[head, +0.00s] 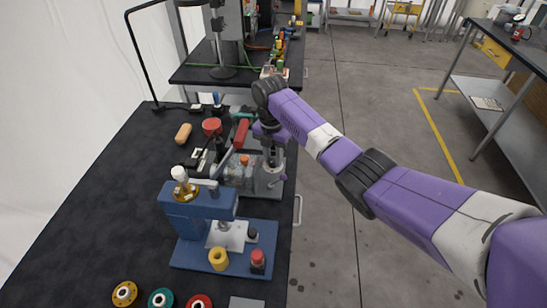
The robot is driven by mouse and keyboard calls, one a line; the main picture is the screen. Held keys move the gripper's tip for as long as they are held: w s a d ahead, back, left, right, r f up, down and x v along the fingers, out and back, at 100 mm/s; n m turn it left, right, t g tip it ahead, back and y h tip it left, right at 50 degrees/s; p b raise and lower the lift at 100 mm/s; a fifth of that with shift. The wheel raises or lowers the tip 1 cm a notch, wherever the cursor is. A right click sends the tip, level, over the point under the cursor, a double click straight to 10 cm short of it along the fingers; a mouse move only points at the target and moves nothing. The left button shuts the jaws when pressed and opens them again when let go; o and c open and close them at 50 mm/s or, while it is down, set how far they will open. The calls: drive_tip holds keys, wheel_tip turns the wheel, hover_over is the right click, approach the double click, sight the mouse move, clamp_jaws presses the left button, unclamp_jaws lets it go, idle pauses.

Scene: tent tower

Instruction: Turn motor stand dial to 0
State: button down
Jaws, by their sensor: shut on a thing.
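My gripper (273,167) points down at a grey stand (268,190) near the right edge of the black bench. It is shut on a small part there, which appears to be the motor stand dial. The fingers and wrist hide that part, so its markings and setting cannot be read. My purple arm comes in from the lower right.
A blue press (203,203) with a yellow cup (218,259) stands in front. A red-handled lever (240,133) rises just left of my gripper. Coloured discs (125,293) lie at the front. The floor right of the bench (120,190) is clear.

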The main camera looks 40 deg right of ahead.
sight(272, 160)
drive_tip(key=n, duration=0.6)
drive_tip(key=shift+w+a+r, duration=0.1)
drive_tip(key=shift+a, duration=0.05)
drive_tip(key=shift+n, duration=0.3)
drive_tip(key=c, duration=1.1)
unclamp_jaws()
drive_tip(key=shift+c, duration=0.2)
drive_tip(key=shift+a+r+b, duration=0.15)
drive_tip(key=shift+r+b, duration=0.65)
drive_tip(key=shift+r, duration=3.1)
